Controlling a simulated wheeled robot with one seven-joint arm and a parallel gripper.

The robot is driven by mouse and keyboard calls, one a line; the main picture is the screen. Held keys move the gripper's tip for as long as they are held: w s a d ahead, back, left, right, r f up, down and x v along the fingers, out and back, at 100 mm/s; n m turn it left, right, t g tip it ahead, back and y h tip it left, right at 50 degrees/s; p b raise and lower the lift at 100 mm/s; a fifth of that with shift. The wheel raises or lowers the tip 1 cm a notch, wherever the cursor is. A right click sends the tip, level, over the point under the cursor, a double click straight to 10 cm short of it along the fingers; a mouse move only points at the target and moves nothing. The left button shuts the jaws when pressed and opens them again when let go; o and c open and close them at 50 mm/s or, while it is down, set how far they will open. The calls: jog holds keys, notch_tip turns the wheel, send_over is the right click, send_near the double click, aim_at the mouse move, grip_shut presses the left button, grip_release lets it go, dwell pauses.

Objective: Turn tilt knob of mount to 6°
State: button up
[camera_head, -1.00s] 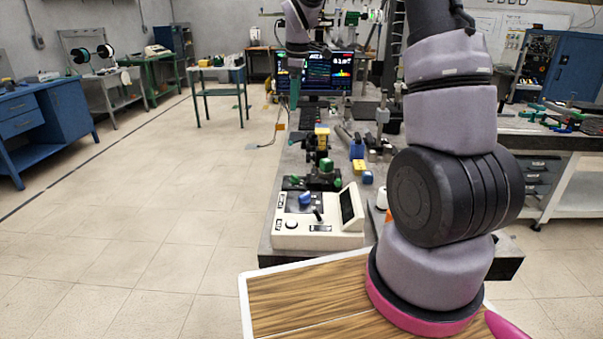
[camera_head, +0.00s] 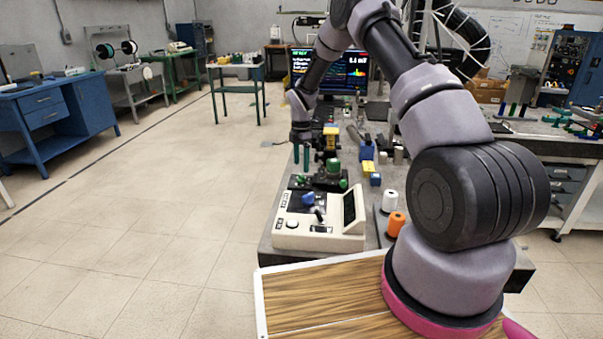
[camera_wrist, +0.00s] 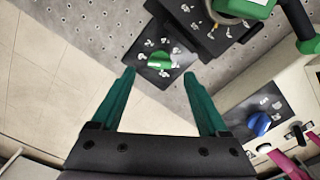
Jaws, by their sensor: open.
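The black mount (camera_head: 328,180) with green knobs stands on the grey bench behind the cream control box. In the wrist view, a green knob (camera_wrist: 159,61) sits on a black plate with white dial marks around it; I cannot read the marks or the knob's angle. Another green knob (camera_wrist: 245,7) is on the mount at the top, and a third (camera_wrist: 309,45) is at the right edge. My gripper (camera_wrist: 160,73) is open and empty, its teal fingers pointing at the dial knob, one tip on either side of it in the picture. It also shows in the head view (camera_head: 301,156), above the mount's left side.
The cream control box (camera_head: 318,227) has a blue knob (camera_wrist: 259,124), a lever and a tilted screen. White (camera_head: 390,201) and orange (camera_head: 396,223) spools stand to its right. Yellow and blue blocks lie behind. Open floor (camera_head: 190,230) lies left of the bench.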

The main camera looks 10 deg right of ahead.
aim_at(301, 175)
jog(key=shift+f, duration=2.3)
jog(key=shift+c, duration=0.3)
grip_shut()
